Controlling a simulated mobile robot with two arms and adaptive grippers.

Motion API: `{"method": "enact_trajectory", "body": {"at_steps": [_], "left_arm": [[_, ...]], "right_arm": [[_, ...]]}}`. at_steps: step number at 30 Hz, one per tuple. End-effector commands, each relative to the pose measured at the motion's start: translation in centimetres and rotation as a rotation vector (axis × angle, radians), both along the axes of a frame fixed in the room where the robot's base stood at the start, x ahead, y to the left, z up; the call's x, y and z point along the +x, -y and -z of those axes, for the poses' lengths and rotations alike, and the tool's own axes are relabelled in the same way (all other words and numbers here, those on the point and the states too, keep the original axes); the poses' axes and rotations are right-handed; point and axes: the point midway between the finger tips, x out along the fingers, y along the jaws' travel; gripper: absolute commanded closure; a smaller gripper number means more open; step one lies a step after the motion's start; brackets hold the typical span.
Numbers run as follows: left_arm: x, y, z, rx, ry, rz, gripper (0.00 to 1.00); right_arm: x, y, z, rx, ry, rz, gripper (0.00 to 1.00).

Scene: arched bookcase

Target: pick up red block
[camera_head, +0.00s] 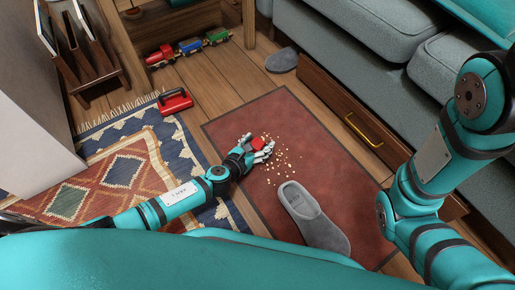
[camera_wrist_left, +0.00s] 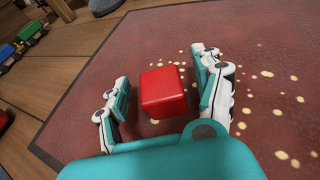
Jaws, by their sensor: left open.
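The red block (camera_head: 258,143) is a small cube on the dark red mat (camera_head: 330,165). In the left wrist view the red block (camera_wrist_left: 163,92) sits between the two fingers of my left gripper (camera_wrist_left: 163,98), with a gap showing on each side. My left gripper (camera_head: 253,151) is open around the block in the head view, reaching in from the left. I cannot tell whether the block touches the mat. My right arm shows at the right of the head view, but its gripper is out of the picture.
Crumbs (camera_head: 284,161) are scattered on the mat by the block. A grey slipper (camera_head: 313,217) lies close by; another slipper (camera_head: 282,60) is near the sofa (camera_head: 350,50). A toy train (camera_head: 188,47), a red object (camera_head: 175,101) and a patterned rug (camera_head: 115,170) are at left.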

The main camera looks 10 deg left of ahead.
Motion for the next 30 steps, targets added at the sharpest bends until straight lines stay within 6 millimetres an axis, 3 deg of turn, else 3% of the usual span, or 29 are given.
{"method": "enact_trajectory", "body": {"at_steps": [5,18,30], "left_arm": [[0.0,0.0,-0.1,0.000,0.000,0.000,0.34],[0.0,0.0,-0.1,0.000,0.000,0.000,0.90],[0.0,0.0,-1.2,0.001,0.001,0.000,0.90]], "right_arm": [[0.0,0.0,-0.1,0.000,0.000,0.000,0.60],[0.0,0.0,-0.1,0.000,-0.001,0.000,0.60],[0.1,0.0,-1.2,0.000,-0.001,0.001,0.60]]}}
